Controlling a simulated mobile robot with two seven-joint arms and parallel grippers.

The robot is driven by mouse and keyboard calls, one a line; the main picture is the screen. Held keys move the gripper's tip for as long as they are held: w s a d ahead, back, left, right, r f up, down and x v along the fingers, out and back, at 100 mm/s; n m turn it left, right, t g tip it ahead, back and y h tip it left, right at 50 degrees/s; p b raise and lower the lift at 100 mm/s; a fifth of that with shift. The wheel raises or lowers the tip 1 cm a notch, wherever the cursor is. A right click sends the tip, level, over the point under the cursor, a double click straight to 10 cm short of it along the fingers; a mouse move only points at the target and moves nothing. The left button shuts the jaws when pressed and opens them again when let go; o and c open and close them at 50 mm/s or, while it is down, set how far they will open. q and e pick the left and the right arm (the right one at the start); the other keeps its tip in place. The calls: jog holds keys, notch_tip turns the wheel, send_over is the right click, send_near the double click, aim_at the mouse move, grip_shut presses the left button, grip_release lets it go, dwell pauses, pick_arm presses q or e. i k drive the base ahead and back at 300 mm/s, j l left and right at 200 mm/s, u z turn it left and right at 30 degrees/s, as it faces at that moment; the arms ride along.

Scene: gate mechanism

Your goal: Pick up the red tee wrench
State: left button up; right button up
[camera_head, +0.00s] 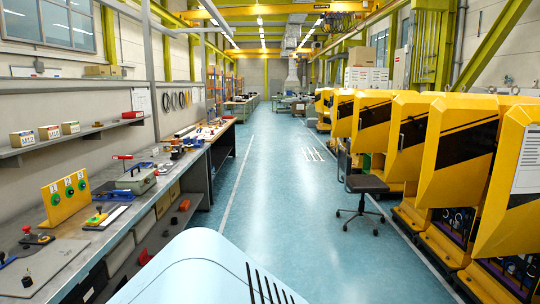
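A small red bar (122,157) shows on the left workbench, just behind a grey-green box (137,180). It looks like the crossbar of the red tee wrench, but it is too small to be sure. Its lower part is hard to make out, and the box may hide some of it. Neither of my grippers is in view, so nothing shows near the red bar.
The workbench (75,240) runs along the left wall. A yellow panel with green rings (65,198) stands nearer on it. The blue aisle floor (285,200) is largely clear. A black chair (362,190) and yellow machines (460,135) stand right.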

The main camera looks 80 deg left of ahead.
aim_at(119, 157)
jog(key=u, duration=3.65)
jog(key=i+l+z, duration=0.3)
jog(key=i, duration=0.15)
jog(key=i+l+z, duration=0.1)
jog(key=i+z, duration=0.2)
jog(key=i, duration=0.15)
jog(key=i+z, duration=0.25)
jog(key=i, duration=2.45)
jog(key=i+u, duration=0.15)
jog(key=i, duration=0.3)
jog(key=i+l+u, duration=0.15)
jog(key=i, duration=0.25)
jog(key=i+l+u, duration=0.15)
jog(key=i, duration=0.3)
